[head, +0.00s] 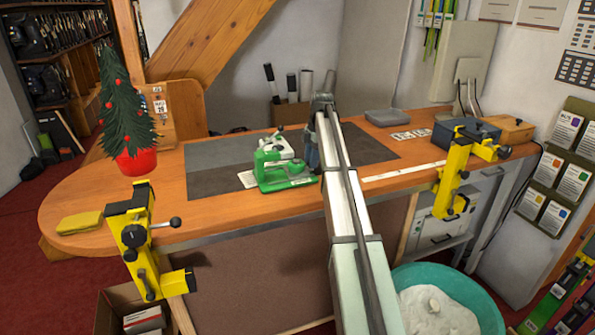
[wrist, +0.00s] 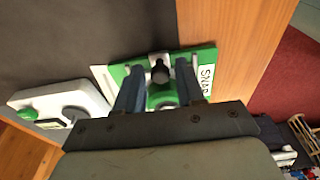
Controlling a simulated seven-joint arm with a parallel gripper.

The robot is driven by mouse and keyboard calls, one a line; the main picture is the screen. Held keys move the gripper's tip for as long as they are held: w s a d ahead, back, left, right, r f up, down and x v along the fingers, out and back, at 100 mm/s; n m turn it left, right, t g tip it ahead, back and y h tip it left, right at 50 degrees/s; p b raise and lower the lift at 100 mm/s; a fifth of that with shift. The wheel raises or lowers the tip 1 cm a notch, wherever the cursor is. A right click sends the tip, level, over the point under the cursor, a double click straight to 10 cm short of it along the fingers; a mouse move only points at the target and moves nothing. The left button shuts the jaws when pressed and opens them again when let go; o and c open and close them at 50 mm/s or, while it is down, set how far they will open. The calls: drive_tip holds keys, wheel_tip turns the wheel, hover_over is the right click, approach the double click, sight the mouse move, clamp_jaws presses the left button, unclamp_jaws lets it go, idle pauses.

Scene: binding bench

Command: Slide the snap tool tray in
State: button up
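The green snap tool (head: 268,168) stands on the dark mat of the bench, close to the front edge, in the head view. Its flat green base is labelled SNAP (wrist: 206,78) in the wrist view; I cannot clearly tell a separate tray from this base. A black knob (wrist: 160,70) rises from the tool. My gripper (head: 314,150) is just right of the tool in the head view. In the wrist view my gripper (wrist: 160,82) is open, its two fingers apart over the green base, one on each side of the knob. The fingers and palm hide part of the tool.
A white and green tool (wrist: 62,105) stands beside it, further back. Yellow clamps (head: 140,235) (head: 458,165) sit on the front edge at left and right. A potted tree (head: 135,160) stands at left. The grey mat (head: 215,180) left of the tool is clear.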

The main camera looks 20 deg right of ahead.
sight(298, 160)
drive_tip(key=c, duration=0.5)
drive_tip(key=shift+a, duration=2.5)
drive_tip(key=o, duration=0.5)
drive_tip(key=shift+c, duration=0.2)
wheel_tip(298, 160, up, 10)
